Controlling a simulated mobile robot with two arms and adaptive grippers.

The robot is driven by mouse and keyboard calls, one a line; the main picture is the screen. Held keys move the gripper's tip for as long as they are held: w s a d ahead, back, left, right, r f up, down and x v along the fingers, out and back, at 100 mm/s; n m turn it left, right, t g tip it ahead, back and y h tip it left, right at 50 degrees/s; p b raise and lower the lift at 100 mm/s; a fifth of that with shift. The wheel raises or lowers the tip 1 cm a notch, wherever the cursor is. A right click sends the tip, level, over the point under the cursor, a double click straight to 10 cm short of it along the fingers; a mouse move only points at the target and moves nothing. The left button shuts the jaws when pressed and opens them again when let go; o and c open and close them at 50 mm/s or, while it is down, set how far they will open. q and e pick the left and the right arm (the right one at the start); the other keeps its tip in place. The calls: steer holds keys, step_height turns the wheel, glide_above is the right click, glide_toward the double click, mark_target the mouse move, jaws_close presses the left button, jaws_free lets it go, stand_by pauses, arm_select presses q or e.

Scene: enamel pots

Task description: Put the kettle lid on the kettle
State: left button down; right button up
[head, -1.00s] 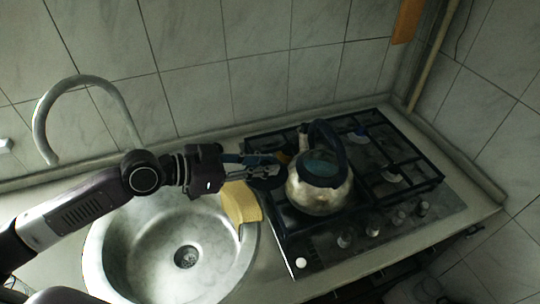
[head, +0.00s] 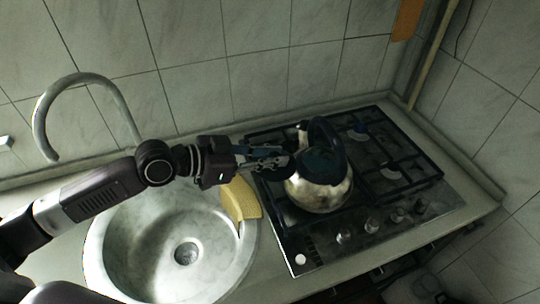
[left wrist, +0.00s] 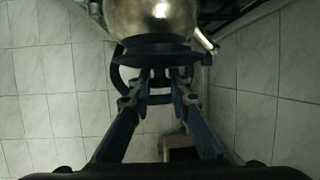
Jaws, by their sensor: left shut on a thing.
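The kettle (head: 318,194) is a round, shiny metal one with a dark arched handle (head: 336,142), standing upright on the hob. My left gripper (head: 286,160) comes in level from the left, at the kettle's upper left side. It is shut on the dark kettle lid. In the left wrist view the lid (left wrist: 155,48) is a dark disc seen nearly edge-on, between the fingers (left wrist: 157,86) and the kettle body (left wrist: 150,16). Whether the lid touches the kettle's rim cannot be told. My right gripper is not in view.
The black gas hob (head: 417,187) has grates and several front knobs. A round metal sink (head: 130,235) with a curved tap (head: 42,120) lies to the left. A yellow cloth or sponge (head: 241,200) is on the sink's right rim. A tiled wall stands behind.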

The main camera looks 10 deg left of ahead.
mark_target(294, 160)
arm_select(q)
steer(key=shift+r+x, duration=0.2)
steer(key=shift+x, duration=0.8)
steer(key=shift+d+r+p+x, duration=0.1)
steer(key=shift+p+x, duration=0.15)
steer(key=shift+x, duration=0.65)
steer(key=shift+d+r+p+x, duration=0.15)
steer(key=shift+p+x, duration=0.1)
steer(key=shift+x, duration=0.65)
steer(key=shift+w+d+f, duration=0.1)
steer(key=shift+w+d, duration=0.25)
steer(key=shift+d, duration=0.25)
steer(key=shift+w+d, duration=0.3)
steer(key=shift+d, duration=0.25)
steer(key=x, duration=0.5)
steer(key=shift+d+r, duration=0.25)
steer(key=shift+r, duration=0.1)
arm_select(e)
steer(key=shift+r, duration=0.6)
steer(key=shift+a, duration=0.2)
arm_select(q)
steer(key=c, duration=1.7)
jaws_free()
steer(key=shift+s, duration=0.1)
